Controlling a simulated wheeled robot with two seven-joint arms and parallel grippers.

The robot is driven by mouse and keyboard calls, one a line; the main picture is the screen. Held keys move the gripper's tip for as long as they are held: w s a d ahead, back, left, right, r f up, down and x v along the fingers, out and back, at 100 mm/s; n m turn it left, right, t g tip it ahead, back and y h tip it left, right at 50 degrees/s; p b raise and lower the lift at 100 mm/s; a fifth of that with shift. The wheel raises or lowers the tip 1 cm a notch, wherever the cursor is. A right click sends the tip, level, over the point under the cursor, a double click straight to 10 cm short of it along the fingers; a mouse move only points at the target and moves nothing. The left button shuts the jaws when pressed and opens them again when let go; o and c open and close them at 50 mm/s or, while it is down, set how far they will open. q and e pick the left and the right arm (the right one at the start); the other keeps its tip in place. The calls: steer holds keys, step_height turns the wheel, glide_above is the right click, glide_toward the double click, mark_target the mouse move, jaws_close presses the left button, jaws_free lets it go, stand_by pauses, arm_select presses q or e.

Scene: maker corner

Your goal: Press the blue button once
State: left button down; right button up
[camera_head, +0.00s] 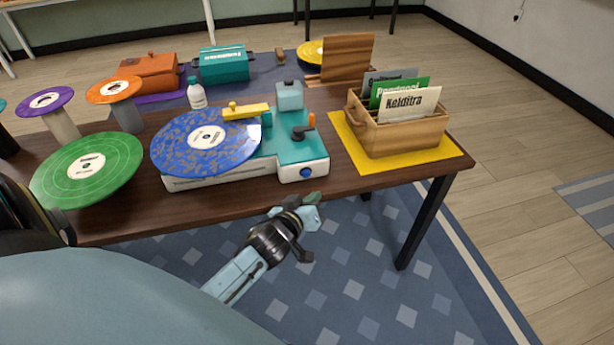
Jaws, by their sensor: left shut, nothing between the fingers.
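The blue button (306,172) is a small round knob on the white front side of a teal and white record player (235,175), near its right end. The record player stands at the front edge of the table with a blue speckled record (180,148) on it. My left gripper (311,208) is shut and empty. In the picture it shows just below the button, in front of the table edge, apart from the button. My right gripper is not in view.
A wooden crate (405,138) of record sleeves stands on a yellow mat (375,168) to the right. A green record (80,172) is at the left, near purple and orange discs on stands. A white bottle (197,95) stands behind the player. The floor before the table is clear.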

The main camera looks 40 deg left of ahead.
mark_target(306, 174)
arm_select(q)
steer(key=shift+w+a, duration=1.4)
steer(key=shift+a, duration=0.25)
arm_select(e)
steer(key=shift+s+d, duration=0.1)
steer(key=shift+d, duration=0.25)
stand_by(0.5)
arm_select(q)
steer(key=shift+w+a+r, duration=0.1)
steer(key=shift+w+a, duration=0.15)
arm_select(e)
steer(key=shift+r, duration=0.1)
